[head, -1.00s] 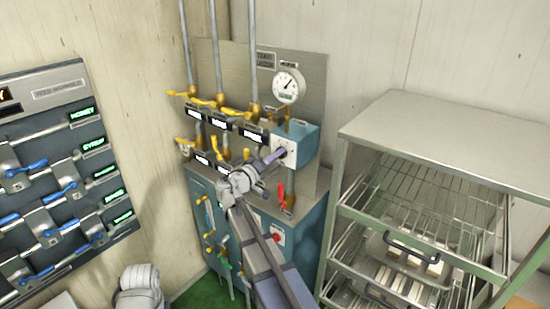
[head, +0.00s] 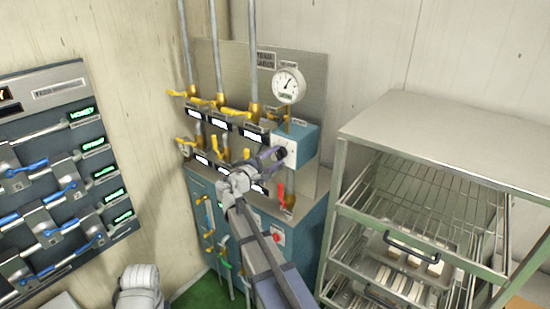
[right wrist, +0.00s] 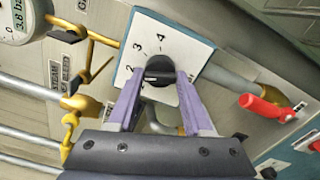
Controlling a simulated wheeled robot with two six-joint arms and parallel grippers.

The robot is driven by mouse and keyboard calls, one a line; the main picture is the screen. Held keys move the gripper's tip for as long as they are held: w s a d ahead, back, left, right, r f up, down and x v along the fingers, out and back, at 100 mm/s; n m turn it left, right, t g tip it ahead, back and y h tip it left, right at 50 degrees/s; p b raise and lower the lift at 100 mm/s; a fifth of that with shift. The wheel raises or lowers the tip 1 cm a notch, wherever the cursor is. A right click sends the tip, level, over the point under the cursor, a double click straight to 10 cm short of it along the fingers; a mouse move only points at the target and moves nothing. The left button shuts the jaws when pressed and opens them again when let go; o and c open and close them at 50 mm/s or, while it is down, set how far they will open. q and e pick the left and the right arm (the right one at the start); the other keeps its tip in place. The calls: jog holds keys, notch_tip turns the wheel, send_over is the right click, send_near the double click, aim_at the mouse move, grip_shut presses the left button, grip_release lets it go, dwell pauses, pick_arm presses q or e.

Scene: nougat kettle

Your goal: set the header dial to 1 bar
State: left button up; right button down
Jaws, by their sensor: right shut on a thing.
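The header dial is a black knob (right wrist: 160,68) on a white plate with the numbers 2, 3 and 4 visible; the rest of the scale is hidden. It sits on the front of a blue box (head: 303,145). My right gripper (right wrist: 158,82) is shut on the knob, one purple finger on each side. In the head view my right gripper (head: 272,156) reaches the box from the lower left. I cannot tell exactly which number the knob points to. A round gauge (head: 288,86) above the box reads about 3.8 bar in the right wrist view (right wrist: 14,20).
A red-handled valve (head: 282,196) hangs just below the box. Yellow valve handles (head: 205,102) and pipes stand to its left. A steel rack (head: 440,135) with trays is at the right. A panel with blue levers (head: 65,175) is at the left.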

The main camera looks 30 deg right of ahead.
jog(key=n, duration=0.5)
jog(key=shift+f, duration=0.1)
jog(key=shift+n, duration=2.3)
jog(key=shift+c, duration=1.6)
grip_release()
jog(key=v, duration=0.8)
